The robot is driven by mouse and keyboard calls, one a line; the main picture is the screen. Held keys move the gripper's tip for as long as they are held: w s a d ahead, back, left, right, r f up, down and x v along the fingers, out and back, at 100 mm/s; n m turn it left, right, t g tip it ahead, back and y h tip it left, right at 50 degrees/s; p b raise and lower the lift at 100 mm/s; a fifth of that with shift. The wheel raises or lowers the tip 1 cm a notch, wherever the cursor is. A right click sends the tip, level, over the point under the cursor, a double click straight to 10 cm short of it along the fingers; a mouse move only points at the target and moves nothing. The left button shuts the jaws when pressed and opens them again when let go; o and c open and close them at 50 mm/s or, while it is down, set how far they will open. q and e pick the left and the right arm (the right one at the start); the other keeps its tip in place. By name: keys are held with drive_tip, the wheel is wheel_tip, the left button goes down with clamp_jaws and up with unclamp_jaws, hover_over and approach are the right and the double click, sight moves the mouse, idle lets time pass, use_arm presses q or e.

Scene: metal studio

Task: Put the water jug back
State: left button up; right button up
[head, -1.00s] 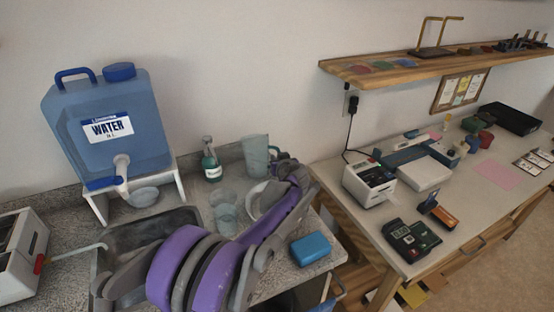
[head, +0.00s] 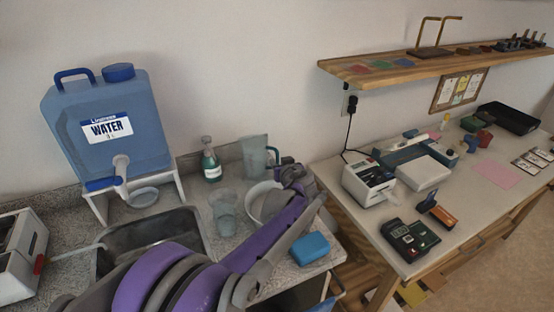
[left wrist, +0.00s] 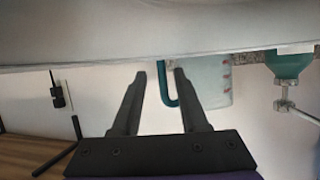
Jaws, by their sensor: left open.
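A clear jug (head: 253,156) with a teal handle stands upright at the back of the counter, near the wall. My left gripper (head: 290,170) is just to its right in the head view, with its fingertips poorly seen there. In the left wrist view my left gripper (left wrist: 160,73) is open. The jug's handle (left wrist: 168,88) shows between the fingers, close to the right finger, and the jug's body (left wrist: 212,85) lies just beyond that finger. I cannot tell whether a finger touches it. My right gripper is not in view.
A blue water container (head: 110,125) with a tap stands on a white stand beside the sink (head: 150,238). A green bottle (head: 211,162), a clear cup (head: 225,207) and a white bowl (head: 262,200) are near the jug. A blue sponge-like block (head: 309,248) lies at the counter's right.

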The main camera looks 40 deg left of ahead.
use_arm(q)
drive_tip(key=v, duration=0.6)
drive_tip(key=shift+s+d+r, duration=0.15)
drive_tip(key=shift+d, duration=0.05)
